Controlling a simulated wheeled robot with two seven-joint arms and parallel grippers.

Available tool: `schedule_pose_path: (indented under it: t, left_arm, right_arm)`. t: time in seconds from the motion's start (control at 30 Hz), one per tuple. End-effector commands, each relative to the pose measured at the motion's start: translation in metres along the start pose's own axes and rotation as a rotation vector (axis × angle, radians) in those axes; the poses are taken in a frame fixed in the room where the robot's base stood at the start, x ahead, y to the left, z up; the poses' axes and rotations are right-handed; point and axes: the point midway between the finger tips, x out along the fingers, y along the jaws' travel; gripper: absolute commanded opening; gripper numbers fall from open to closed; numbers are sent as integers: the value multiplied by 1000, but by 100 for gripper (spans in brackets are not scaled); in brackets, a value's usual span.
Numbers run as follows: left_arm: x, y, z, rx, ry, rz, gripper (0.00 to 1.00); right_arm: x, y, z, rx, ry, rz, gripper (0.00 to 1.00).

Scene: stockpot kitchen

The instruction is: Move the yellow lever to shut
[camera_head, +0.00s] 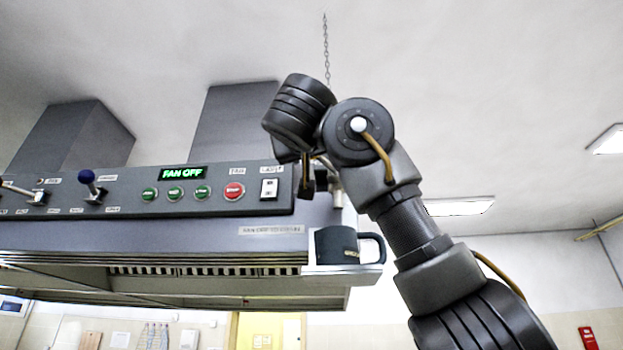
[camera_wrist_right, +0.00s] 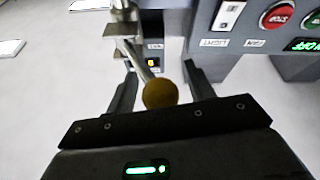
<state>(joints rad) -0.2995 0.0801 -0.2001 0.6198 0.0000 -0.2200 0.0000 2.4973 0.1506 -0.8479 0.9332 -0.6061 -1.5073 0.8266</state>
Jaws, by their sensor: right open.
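The yellow lever (camera_wrist_right: 160,94) shows in the right wrist view as a dull yellow ball knob on a metal rod. The rod runs up to a metal fitting at the side of the hood's panel. My right gripper (camera_wrist_right: 163,80) is open, with one finger on each side of the lever; the knob sits between them, near the palm. I cannot tell whether a finger touches it. In the head view my right gripper (camera_head: 306,178) is at the right end of the control panel, and my arm hides the yellow knob. My left gripper is not in view.
The hood panel (camera_head: 138,203) carries a lever with a blue knob (camera_head: 86,177), green and red buttons, a white switch (camera_head: 269,188) and a display reading FAN OFF. A dark mug (camera_head: 337,246) stands on a small ledge just below my gripper. Right of my arm is open.

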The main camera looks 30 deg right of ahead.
Motion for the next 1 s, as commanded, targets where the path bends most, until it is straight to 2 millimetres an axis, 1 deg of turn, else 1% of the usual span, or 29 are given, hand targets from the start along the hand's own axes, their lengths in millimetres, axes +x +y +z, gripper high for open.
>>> schedule_pose_path:
  t: [0.07,0.17,0.27,0.4,0.5,0.6,0.7,0.8,1.0]
  left_arm:
    - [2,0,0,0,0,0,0]
    - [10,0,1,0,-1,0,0]
    - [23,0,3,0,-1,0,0]
    - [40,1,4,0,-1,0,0]
    - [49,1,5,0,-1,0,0]
    - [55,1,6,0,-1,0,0]
    - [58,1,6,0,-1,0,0]
    - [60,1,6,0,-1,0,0]
    - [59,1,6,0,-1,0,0]
  right_arm:
    - [-3,-1,1,0,1,0,53]
    - [-13,-2,3,-1,2,-1,53]
    - [-31,-2,5,1,3,-1,53]
    - [-60,-2,6,1,3,-2,53]
    - [-79,-2,4,1,3,-2,53]
    - [-93,-2,3,2,2,-2,53]
    - [-102,-1,2,0,1,-1,53]
    - [-107,0,1,0,0,-1,53]
    - [-108,0,0,0,0,-1,53]
